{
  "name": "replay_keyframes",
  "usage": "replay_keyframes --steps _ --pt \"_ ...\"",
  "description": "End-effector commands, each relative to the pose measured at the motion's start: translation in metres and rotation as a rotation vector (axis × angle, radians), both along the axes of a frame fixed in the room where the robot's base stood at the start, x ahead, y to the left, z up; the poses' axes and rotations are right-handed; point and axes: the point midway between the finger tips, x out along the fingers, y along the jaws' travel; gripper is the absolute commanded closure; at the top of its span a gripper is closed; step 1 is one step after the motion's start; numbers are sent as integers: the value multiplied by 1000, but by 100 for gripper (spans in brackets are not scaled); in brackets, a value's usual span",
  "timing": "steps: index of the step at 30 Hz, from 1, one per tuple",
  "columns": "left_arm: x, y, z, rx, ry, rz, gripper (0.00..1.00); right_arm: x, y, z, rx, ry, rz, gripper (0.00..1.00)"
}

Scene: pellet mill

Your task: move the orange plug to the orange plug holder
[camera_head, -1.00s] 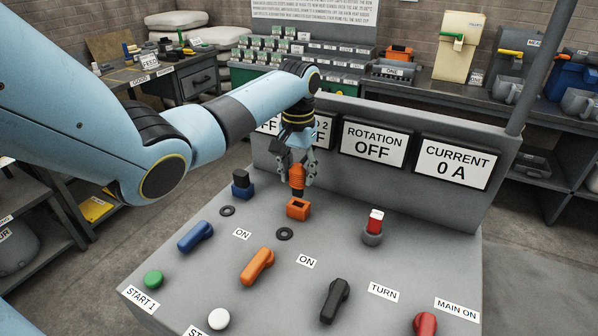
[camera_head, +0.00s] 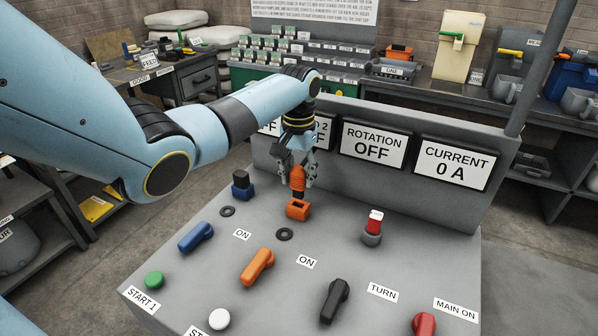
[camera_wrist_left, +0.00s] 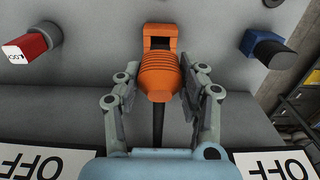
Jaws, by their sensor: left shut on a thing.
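The orange plug (camera_head: 298,180) is held upright between the fingers of my left gripper (camera_head: 297,172), which is shut on it. In the left wrist view the ribbed orange plug (camera_wrist_left: 159,78) sits between the fingers (camera_wrist_left: 160,95), with a dark cable running from it toward the wrist. The orange plug holder (camera_head: 297,209) is a square orange socket on the grey panel, just below the plug. It also shows in the left wrist view (camera_wrist_left: 160,32), at the far end of the plug. I cannot tell how far the plug's dark tip reaches into it. My right gripper is not in view.
A blue plug in its holder (camera_head: 242,186) stands left of the orange holder. A red switch (camera_head: 373,224) stands to the right. Blue (camera_head: 195,236), orange (camera_head: 257,266) and black (camera_head: 335,300) knobs lie in front. The upright display panel (camera_head: 374,145) is close behind my gripper.

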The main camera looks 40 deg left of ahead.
Motion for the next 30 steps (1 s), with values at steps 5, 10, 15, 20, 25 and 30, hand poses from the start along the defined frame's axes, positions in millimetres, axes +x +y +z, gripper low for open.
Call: replay_keyframes --steps 5,10,15,20,25,30 --pt "0 0 -3 0 -1 0 100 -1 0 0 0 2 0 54" --pt "0 0 -3 0 -1 0 100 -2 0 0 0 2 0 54" --pt "0 0 -3 0 -1 0 100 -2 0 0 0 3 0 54" --pt "0 0 -7 0 -1 0 100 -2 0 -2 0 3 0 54" --pt "0 0 -15 0 0 0 100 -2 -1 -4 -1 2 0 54" --pt "0 0 -18 0 -1 -1 100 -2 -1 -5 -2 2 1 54"
